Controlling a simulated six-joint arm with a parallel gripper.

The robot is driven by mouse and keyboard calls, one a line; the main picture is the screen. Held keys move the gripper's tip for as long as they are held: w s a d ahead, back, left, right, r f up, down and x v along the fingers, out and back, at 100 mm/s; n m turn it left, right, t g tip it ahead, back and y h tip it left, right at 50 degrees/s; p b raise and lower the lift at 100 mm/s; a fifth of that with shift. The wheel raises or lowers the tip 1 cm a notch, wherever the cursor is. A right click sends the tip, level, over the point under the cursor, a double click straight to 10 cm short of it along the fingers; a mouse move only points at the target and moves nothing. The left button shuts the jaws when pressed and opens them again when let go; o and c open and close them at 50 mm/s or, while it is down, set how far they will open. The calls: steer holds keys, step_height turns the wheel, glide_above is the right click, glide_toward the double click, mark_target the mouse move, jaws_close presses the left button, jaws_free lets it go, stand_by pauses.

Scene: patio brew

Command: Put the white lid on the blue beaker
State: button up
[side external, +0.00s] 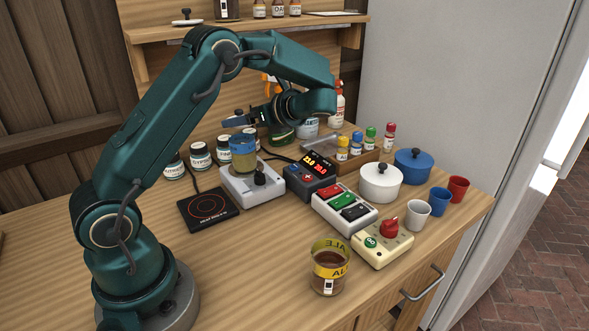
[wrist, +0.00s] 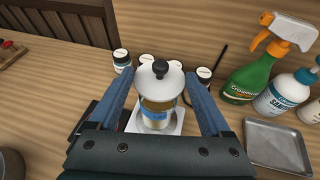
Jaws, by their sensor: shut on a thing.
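The white lid (wrist: 160,84) with a black knob is between the fingers of my gripper (wrist: 164,75) in the wrist view. My gripper (side external: 240,121) is shut on it; in the side view a finger hides most of the lid. The blue beaker (side external: 243,160) stands upright on a white stirrer with yellowish contents inside. It also shows in the wrist view (wrist: 157,114), partly covered by the lid. In the side view the fingers are a little above the beaker's rim, with a visible gap.
The white stirrer (side external: 253,190) carries the beaker. A black hot plate (side external: 208,208) is at its left and a digital controller (side external: 311,177) at its right. Small jars (side external: 200,157) stand behind. A green spray bottle (wrist: 247,80) is close on the right in the wrist view.

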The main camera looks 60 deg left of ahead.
steer(key=shift+f, duration=1.15)
steer(key=shift+f, duration=0.3)
steer(key=o, duration=1.1)
steer(key=shift+r, duration=0.1)
